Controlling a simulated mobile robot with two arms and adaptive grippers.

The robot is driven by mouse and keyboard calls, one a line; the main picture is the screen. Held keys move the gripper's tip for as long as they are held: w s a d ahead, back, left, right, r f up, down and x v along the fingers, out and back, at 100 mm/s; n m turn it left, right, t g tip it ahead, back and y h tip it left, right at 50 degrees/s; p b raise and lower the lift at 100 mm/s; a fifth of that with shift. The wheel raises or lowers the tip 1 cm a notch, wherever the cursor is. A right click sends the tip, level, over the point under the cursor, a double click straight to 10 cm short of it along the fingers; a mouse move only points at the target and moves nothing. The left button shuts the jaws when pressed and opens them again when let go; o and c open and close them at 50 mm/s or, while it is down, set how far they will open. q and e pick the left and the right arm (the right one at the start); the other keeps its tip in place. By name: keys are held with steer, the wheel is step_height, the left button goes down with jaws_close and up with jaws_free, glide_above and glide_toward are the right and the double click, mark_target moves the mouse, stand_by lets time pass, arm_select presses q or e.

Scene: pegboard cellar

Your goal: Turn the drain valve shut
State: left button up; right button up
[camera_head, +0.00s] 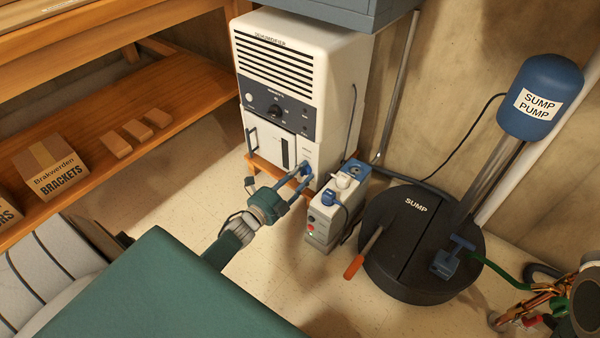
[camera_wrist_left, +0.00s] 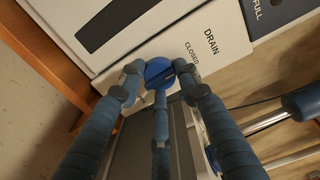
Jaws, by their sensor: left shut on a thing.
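The drain valve is a round blue knob (camera_head: 306,170) low on the front of the white dehumidifier (camera_head: 322,60). In the left wrist view the knob (camera_wrist_left: 158,71) sits beside a label with the words DRAIN and CLOSED (camera_wrist_left: 200,50). My left gripper (camera_head: 298,178) reaches to the knob. Its blue-wrapped fingers (camera_wrist_left: 158,88) close around the knob from both sides, with another finger below it. Fingers hide part of the knob, and I cannot tell its exact turn.
A small white and grey pump unit (camera_head: 329,212) stands close right of my left gripper. A black sump lid (camera_head: 390,240) with an orange-handled tool (camera_head: 355,266) lies beyond it. A wooden shelf (camera_head: 90,165) with a brackets box (camera_head: 50,170) is on the left. Floor between is clear.

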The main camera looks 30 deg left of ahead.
arm_select(q)
steer(key=shift+s+d+f, duration=0.1)
steer(key=shift+d+f, duration=0.05)
steer(key=shift+d, duration=0.2)
steer(key=o, duration=1)
steer(key=shift+o, duration=0.8)
steer(key=shift+a, duration=0.1)
steer(key=s+a, duration=0.1)
steer(key=s, duration=1)
steer(key=shift+s, duration=0.4)
